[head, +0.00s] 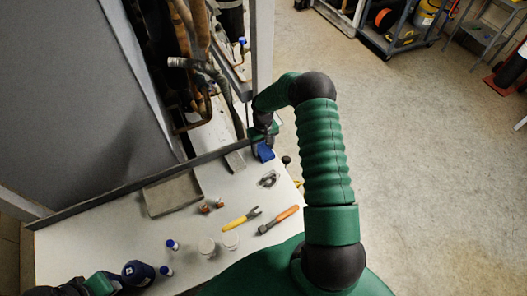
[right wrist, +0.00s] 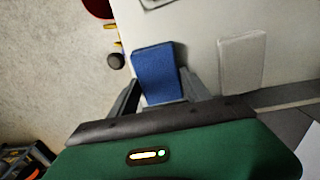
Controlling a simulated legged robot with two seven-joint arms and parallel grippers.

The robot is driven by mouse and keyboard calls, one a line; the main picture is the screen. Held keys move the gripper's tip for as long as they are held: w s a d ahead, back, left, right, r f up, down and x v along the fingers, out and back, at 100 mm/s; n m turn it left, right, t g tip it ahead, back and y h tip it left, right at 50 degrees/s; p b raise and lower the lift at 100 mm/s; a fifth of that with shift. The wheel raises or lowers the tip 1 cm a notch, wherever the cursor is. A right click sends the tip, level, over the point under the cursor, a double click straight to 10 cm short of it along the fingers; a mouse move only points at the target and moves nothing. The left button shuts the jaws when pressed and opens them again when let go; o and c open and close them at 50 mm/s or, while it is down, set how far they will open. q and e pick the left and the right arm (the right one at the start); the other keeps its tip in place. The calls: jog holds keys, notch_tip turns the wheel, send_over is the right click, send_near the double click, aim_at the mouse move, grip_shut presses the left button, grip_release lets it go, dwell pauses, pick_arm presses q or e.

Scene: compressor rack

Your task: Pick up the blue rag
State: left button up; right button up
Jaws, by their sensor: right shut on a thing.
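The blue rag (head: 265,152) is a small flat blue piece near the right back edge of the white table in the head view. In the right wrist view the blue rag (right wrist: 158,72) lies between the two grey fingers of my right gripper (right wrist: 158,90), which is shut on it. The right gripper (head: 266,138) also shows at the rag in the head view. Whether the rag is clear of the table is hard to tell. My left arm shows only at the bottom left of the head view, and its fingertips are not visible.
A grey block (right wrist: 242,64) lies beside the rag. The white table (head: 100,235) also bears a yellow-handled tool (head: 240,220), an orange-handled tool (head: 279,220), white containers (head: 207,246) and blue-capped bottles (head: 172,244). The compressor rack (head: 200,65) stands behind. Open floor lies to the right.

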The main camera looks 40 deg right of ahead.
aim_at(264, 151)
jog(key=shift+d, duration=0.1)
jog(key=c, duration=0.5)
jog(key=shift+r+b, duration=0.45)
jog(key=shift+r, duration=0.25)
jog(key=shift+s+a+r+b, duration=0.15)
jog(key=shift+s+r+b, duration=0.1)
jog(key=shift+r, duration=0.25)
jog(key=shift+s+a+r+b, duration=0.1)
jog(key=shift+r+b, duration=0.1)
jog(key=shift+r, duration=0.3)
jog(key=s+a+b, duration=0.1)
jog(key=s+a, duration=0.2)
jog(key=s+a+r+b, duration=0.1)
jog(key=s+a, duration=0.3)
jog(key=s+a+b, duration=0.1)
jog(key=s+a, duration=0.2)
jog(key=s, duration=0.1)
jog(key=shift+s+a+r, duration=0.15)
jog(key=shift+a+r, duration=0.05)
jog(key=shift+r, duration=0.1)
jog(key=shift+d, duration=0.1)
